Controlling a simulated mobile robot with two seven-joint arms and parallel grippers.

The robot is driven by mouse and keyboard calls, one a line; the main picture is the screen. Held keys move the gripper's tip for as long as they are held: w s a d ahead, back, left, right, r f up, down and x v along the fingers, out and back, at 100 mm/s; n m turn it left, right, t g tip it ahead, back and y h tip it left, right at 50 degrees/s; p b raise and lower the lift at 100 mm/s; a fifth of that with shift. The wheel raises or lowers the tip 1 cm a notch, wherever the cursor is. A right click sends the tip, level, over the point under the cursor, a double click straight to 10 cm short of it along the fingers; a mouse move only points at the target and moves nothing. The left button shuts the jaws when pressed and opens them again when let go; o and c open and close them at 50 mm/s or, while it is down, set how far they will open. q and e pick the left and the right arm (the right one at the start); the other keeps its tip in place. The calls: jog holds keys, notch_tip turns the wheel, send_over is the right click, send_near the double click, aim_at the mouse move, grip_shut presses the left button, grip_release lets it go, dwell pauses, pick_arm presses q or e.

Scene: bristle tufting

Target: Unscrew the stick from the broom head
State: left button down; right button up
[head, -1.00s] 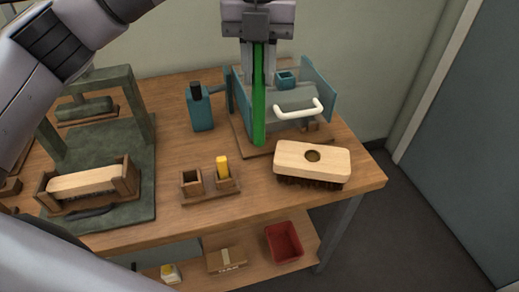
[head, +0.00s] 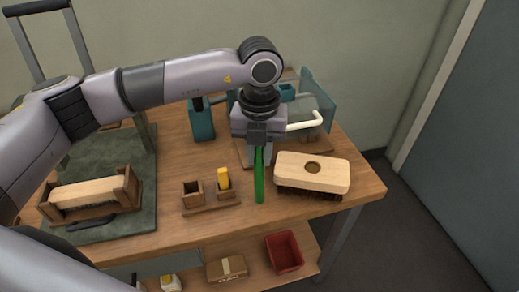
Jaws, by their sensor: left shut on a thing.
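The broom head (head: 312,174) is a pale wooden block with dark bristles underneath. It lies bristles down near the right end of the table, with a round hole in its top. The green stick (head: 260,180) is apart from it, just to its left. My left gripper (head: 260,150) is shut on the stick's upper part, which its fingers partly hide. The stick points down toward the table's front; I cannot tell whether its lower end touches the table. My right gripper is not in view.
A small wooden holder (head: 212,207) with a yellow piece (head: 223,179) stands left of the stick. A brush block (head: 88,193) sits in a wooden cradle at left.

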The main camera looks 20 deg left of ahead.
pick_arm(q)
jog(key=shift+f, duration=0.15)
jog(key=c, duration=1)
grip_release()
